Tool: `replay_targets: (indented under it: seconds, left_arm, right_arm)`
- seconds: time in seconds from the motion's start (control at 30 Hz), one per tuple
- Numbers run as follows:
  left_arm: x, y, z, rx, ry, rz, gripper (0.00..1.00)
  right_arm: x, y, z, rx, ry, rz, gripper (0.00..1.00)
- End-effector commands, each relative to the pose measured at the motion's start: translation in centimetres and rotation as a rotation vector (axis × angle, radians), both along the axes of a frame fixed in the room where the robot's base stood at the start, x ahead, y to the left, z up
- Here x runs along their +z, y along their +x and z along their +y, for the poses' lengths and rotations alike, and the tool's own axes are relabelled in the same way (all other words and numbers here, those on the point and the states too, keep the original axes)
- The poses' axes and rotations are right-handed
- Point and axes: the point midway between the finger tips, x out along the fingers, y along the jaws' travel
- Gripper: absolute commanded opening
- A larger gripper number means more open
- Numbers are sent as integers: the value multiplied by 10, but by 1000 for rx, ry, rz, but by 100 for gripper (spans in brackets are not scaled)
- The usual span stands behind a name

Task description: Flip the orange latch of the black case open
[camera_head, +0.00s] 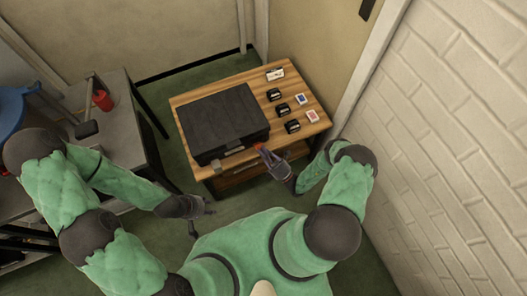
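The black case (222,118) lies closed and flat on a wooden table. A small orange patch (258,146), which looks like the latch, shows at the right end of the case's front edge. My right gripper (264,152) is right at this patch and partly hides it. I cannot tell whether its fingers touch the latch or whether they are open or shut. My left gripper (204,217) is in front of the table, below and left of the case, away from it. Its fingers look spread, with nothing seen between them.
The wooden table (285,75) also carries several small black items (292,126) and small cards or boxes (312,116) right of the case. A grey desk (120,125) with a red cup (103,100) stands at the left. A white brick wall (450,130) is close on the right.

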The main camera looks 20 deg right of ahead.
Motion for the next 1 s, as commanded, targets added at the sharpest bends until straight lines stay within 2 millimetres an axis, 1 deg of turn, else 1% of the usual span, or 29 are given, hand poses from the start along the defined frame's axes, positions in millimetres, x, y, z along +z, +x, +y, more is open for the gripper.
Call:
replay_targets:
  seconds: [0.03, 0.07, 0.1, 0.4, 0.53, 0.67, 0.9, 1.0]
  left_arm:
    - [0, 0, 0, 0, 0, 0, 40]
    - [0, 0, 0, 0, 0, 0, 40]
    - [0, 0, 0, 0, 0, 0, 40]
    - [0, 0, 0, 0, 0, 0, 40]
    - [0, 0, 0, 0, 0, 0, 40]
    - [0, 0, 0, 0, 0, 0, 40]
    - [0, 0, 0, 0, 0, 0, 40]
    - [0, 0, 0, 0, 0, 0, 40]
  right_arm:
    - [0, 0, 0, 0, -2, 0, 27]
    - [0, 0, 0, 0, -2, 0, 35]
    - [0, 0, 0, -1, -1, 1, 37]
    - [0, 0, 0, 0, 0, 1, 37]
    - [-5, -6, -4, -3, 0, 1, 37]
    - [-16, -20, -12, -5, 0, 2, 37]
    - [-42, -56, -32, -6, 0, 3, 37]
    - [-51, -69, -39, -5, 0, 2, 37]
